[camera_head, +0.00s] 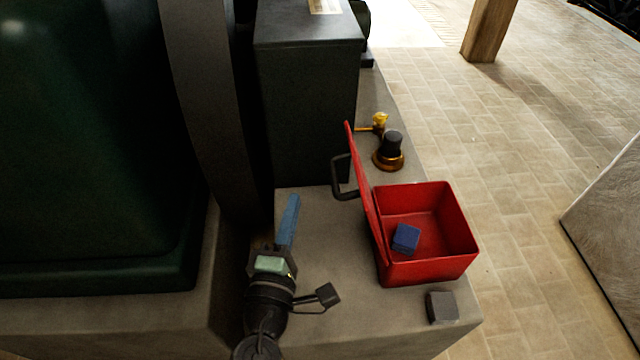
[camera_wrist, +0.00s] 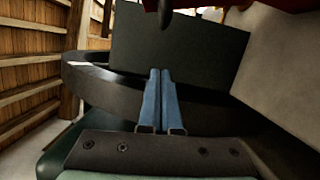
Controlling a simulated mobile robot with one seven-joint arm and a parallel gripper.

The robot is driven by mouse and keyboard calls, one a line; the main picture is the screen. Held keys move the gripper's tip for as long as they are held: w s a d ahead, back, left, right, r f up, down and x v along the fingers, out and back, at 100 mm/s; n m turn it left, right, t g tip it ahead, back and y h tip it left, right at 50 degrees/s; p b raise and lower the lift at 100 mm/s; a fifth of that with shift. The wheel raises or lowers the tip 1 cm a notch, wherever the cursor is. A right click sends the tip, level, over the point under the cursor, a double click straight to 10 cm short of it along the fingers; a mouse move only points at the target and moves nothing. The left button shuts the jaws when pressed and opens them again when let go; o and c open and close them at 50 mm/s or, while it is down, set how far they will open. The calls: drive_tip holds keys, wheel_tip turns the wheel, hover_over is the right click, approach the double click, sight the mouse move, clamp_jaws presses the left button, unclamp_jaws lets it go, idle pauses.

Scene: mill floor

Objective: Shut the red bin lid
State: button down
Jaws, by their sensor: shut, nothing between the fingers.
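The red bin (camera_head: 432,269) stands on the right part of a grey concrete ledge in the head view. Its red lid (camera_head: 362,180) stands open and nearly upright on the bin's left side, with a black handle (camera_head: 338,178) on the lid's left face. A small blue block (camera_head: 405,238) lies inside the bin. My gripper (camera_head: 292,203) is left of the lid and apart from it, with its blue fingers shut and empty. The closed fingers also show in the wrist view (camera_wrist: 160,78). A red edge, likely part of the lid or bin (camera_wrist: 275,5), shows at the top there.
A dark grey block (camera_head: 441,307) sits on the ledge in front of the bin. A brass fitting with a black knob (camera_head: 390,151) stands behind it. A tall dark box (camera_head: 308,110) and green machine (camera_head: 90,140) rise at left. Tiled floor lies right.

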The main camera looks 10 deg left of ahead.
drive_tip(key=shift+w+d+r+p, duration=0.15)
drive_tip(key=shift+w+d+p, duration=0.35)
drive_tip(key=shift+w+d, duration=0.5)
drive_tip(key=shift+w+d+r+p, duration=0.1)
drive_tip(key=shift+w+d+p, duration=0.4)
drive_tip(key=shift+w+d, duration=0.5)
drive_tip(key=shift+w+r, duration=0.1)
drive_tip(key=shift+r, duration=0.05)
